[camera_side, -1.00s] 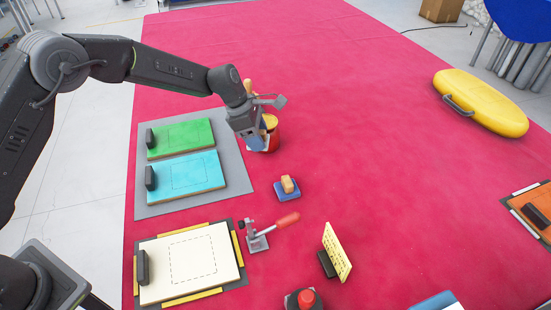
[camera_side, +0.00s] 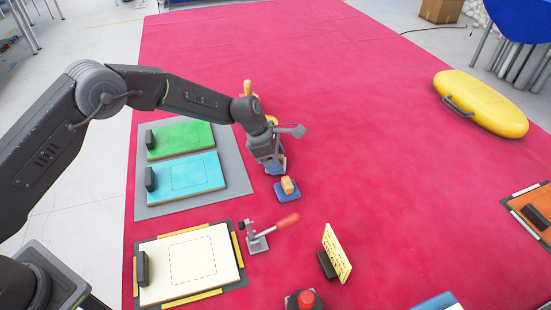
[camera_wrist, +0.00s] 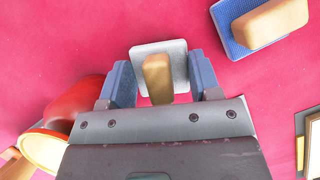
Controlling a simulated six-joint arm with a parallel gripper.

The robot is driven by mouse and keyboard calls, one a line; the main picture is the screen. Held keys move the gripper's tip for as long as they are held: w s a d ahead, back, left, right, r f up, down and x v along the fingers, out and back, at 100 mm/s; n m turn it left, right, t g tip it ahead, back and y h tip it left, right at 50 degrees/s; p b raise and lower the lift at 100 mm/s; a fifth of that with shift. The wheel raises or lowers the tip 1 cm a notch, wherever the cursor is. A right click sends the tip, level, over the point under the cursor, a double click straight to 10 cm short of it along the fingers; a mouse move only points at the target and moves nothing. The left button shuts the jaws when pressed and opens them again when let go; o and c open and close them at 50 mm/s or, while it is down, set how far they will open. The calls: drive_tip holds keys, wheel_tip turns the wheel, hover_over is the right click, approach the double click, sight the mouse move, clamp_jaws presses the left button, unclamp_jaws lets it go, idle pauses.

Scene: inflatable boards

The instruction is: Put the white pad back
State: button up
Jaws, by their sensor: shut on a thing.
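The white pad (camera_wrist: 176,48) shows in the wrist view as a pale square with a wooden grip block on top. My gripper (camera_wrist: 161,80) is shut on this block, with a blue finger on either side. In the side view my gripper (camera_side: 273,163) hangs over the pink mat, just behind the blue pad; the white pad is mostly hidden there. The blue pad (camera_side: 278,193) with its wooden block lies flat on the mat, and it also shows at the upper right of the wrist view (camera_wrist: 236,15).
A red pot (camera_wrist: 88,97) is beside my gripper, largely hidden in the side view. Green (camera_side: 165,152) and cyan (camera_side: 208,183) boards lie on a grey sheet to the left. A red-handled clamp (camera_side: 258,242) stands by a cream board (camera_side: 158,290). The mat's right side has free room.

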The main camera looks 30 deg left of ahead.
drive_tip(key=shift+f, duration=0.2)
drive_tip(key=o, duration=0.7)
drive_tip(key=v, duration=1.2)
drive_tip(key=shift+r, duration=0.2)
drive_tip(key=s+a+r+m+t+y, duration=0.1)
drive_tip(key=s+a+r+m, duration=0.35)
drive_tip(key=s+r, duration=0.35)
drive_tip(key=s+a+r+m+t+y, duration=0.1)
drive_tip(key=s+a+r+m, duration=0.2)
drive_tip(key=s+r+m, duration=0.4)
drive_tip(key=s+a+m, duration=0.1)
drive_tip(key=s+m, duration=0.2)
drive_tip(key=s, duration=0.3)
drive_tip(key=s+a+m+t+y, duration=0.1)
drive_tip(key=s+a+m, duration=0.1)
drive_tip(key=s+m, duration=0.2)
drive_tip(key=s+a+m+y, duration=0.1)
drive_tip(key=s+m, duration=0.3)
drive_tip(key=s, duration=0.6)
drive_tip(key=shift+a+r+t, duration=0.35)
drive_tip(key=shift+a+t, duration=0.05)
drive_tip(key=shift+a, duration=0.3)
